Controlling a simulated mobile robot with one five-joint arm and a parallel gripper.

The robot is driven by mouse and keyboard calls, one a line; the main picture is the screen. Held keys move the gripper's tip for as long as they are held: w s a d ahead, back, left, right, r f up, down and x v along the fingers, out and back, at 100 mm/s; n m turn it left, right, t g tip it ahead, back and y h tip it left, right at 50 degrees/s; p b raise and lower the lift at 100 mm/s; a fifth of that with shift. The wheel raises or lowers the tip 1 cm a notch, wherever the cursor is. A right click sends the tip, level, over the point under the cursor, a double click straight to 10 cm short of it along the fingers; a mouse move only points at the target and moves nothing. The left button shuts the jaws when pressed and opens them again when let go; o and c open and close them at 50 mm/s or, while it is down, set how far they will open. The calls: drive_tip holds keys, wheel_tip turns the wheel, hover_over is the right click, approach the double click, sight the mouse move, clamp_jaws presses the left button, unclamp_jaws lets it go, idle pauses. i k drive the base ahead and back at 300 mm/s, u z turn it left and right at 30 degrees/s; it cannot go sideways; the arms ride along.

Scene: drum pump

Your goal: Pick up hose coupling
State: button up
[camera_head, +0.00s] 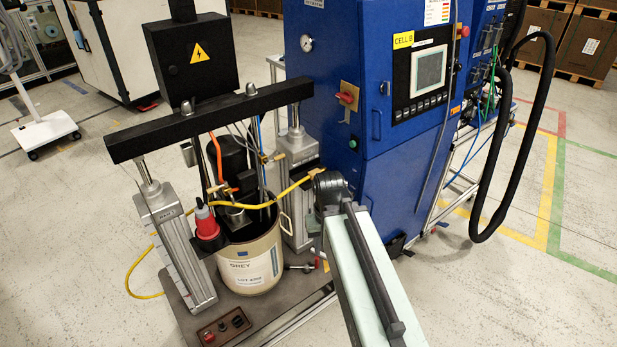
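A yellow hose (240,206) runs across the front of the pump and up to the right. At its upper right end is a small brass-coloured hose coupling (316,172), right beside the grey end of my arm. My gripper (322,181) is at this grey end, near the coupling. Its fingers are hidden or too small to make out, so I cannot tell whether they touch or hold the coupling. My pale green arm comes up from the lower right and covers part of the pump's right side.
The pump frame has a black crossbeam (215,118) on two metal columns. Between them stands a cream drum (252,262) with a red-and-black plug (206,222) beside it. A blue cabinet (345,95) stands close behind my arm.

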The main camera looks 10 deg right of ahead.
sight(314, 172)
drive_tip(key=u, duration=3.5)
drive_tip(key=k, duration=1.9)
drive_tip(key=z, duration=1.05)
drive_tip(key=i, duration=0.8)
drive_tip(key=u, duration=0.05)
